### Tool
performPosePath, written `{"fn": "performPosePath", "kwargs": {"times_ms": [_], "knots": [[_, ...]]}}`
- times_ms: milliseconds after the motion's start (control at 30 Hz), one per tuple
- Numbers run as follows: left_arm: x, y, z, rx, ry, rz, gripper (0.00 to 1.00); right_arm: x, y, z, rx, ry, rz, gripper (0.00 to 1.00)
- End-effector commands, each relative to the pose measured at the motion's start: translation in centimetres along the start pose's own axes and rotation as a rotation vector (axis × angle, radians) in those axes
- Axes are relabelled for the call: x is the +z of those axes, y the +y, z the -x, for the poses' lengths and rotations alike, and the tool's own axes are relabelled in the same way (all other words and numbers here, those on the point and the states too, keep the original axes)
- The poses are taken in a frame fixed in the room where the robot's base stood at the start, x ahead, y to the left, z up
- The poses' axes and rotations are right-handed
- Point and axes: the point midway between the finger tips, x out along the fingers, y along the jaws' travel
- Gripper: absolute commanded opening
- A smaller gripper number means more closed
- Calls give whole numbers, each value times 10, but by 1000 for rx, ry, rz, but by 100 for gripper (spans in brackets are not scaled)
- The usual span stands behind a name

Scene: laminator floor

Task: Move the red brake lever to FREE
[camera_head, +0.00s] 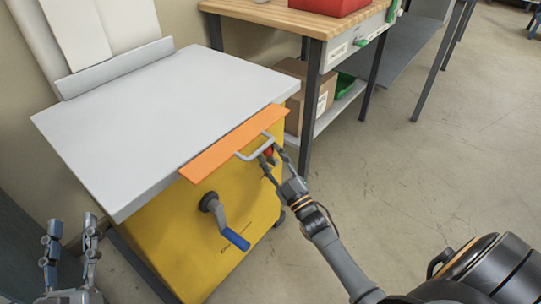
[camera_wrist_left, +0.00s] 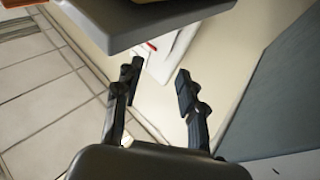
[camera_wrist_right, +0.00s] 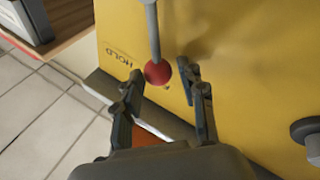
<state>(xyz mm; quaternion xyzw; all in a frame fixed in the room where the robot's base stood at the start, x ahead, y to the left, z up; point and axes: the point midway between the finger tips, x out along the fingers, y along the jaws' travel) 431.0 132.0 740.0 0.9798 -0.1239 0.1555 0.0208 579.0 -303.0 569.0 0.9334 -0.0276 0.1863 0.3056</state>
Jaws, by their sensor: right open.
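The red brake lever shows in the right wrist view as a red ball knob (camera_wrist_right: 158,73) on a grey rod, in front of the yellow cabinet (camera_wrist_right: 240,60). The word HOLD is printed on the cabinet beside it; no FREE label is legible. In the head view the red knob (camera_head: 268,152) is partly hidden by my right gripper (camera_head: 270,157). My right gripper (camera_wrist_right: 158,72) is open, with its fingertips on either side of the knob. I cannot tell whether they touch it. My left gripper (camera_head: 70,235) is open and empty at the lower left, also in its wrist view (camera_wrist_left: 157,80).
A grey tabletop (camera_head: 170,110) with an orange front strip (camera_head: 235,140) and a grey handle (camera_head: 255,150) overhangs the cabinet. A crank with a blue grip (camera_head: 235,239) sticks out below. A wooden workbench (camera_head: 290,18) stands behind. The floor to the right is clear.

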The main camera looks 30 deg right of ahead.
Motion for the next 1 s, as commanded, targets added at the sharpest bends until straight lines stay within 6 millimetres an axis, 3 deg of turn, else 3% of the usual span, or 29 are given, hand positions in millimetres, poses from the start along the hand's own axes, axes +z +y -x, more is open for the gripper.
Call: {"fn": "performPosePath", "kwargs": {"times_ms": [500,700,1000], "knots": [[0,0,0,0,0,0,40,0,-1,98,-2,-1,1,40],[0,0,0,0,-1,0,40,0,-1,113,-1,0,1,40],[0,0,0,0,-1,-1,40,0,-1,113,-1,0,1,40]]}}
